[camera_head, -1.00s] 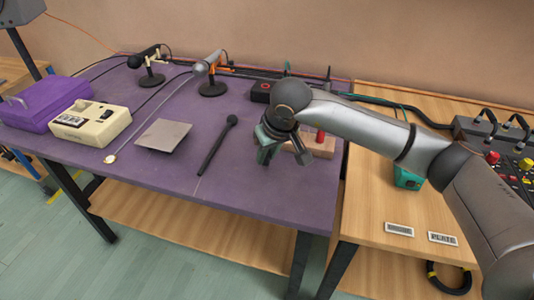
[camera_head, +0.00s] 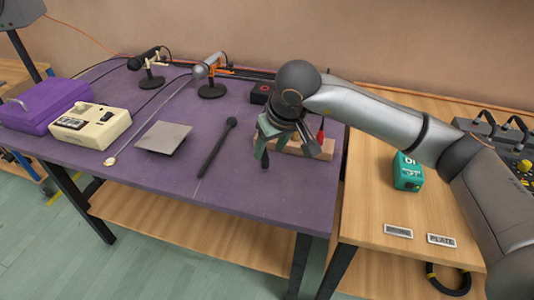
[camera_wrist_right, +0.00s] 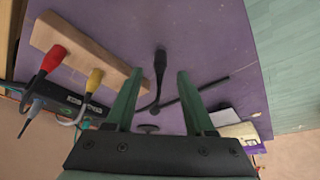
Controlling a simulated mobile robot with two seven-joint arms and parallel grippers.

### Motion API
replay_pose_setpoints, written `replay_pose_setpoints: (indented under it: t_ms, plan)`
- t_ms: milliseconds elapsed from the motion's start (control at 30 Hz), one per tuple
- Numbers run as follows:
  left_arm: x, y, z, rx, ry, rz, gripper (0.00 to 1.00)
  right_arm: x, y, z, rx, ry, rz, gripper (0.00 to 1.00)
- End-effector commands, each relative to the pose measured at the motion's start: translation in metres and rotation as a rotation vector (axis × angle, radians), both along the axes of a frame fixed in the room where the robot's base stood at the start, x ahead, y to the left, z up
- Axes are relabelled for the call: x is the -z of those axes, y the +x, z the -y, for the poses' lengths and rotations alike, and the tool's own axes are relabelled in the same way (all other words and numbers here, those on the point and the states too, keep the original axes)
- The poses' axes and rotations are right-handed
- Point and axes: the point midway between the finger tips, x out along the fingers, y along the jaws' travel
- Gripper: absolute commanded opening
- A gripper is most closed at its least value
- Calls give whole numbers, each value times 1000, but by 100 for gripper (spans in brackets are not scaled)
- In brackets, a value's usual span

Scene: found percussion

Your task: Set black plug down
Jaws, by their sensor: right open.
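The black plug (camera_head: 265,160) shows just below my right gripper (camera_head: 284,146), near the right end of the purple table (camera_head: 245,193). In the right wrist view the plug (camera_wrist_right: 160,64) lies beyond the open fingers, in line with the gap between them, with a black cable trailing from it. My right gripper (camera_wrist_right: 160,73) is open, with nothing visibly clamped between its fingers. Whether the plug touches the table is hard to tell. My left gripper is not in view.
A wooden block (camera_head: 317,151) with a red plug (camera_head: 320,136) is close by; a yellow plug (camera_wrist_right: 95,79) shows there too. A black mallet (camera_head: 216,149) and grey plate (camera_head: 163,138) lie left. Microphones stand behind. A teal box (camera_head: 408,172) is on the wooden table.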

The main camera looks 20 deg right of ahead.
Motion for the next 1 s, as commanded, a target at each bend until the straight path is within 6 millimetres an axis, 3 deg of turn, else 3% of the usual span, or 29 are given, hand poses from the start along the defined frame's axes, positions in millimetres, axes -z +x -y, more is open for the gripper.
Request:
replay_pose_setpoints:
  t_ms: [33,200,400,1000]
  plan:
    - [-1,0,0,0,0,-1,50,-14,-4,1,-1,1,5,54]
    - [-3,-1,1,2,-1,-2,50,-45,-17,4,0,0,3,54]
    - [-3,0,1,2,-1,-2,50,-66,-26,5,0,0,1,54]
    - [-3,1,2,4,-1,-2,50,-70,-29,6,0,0,-1,54]
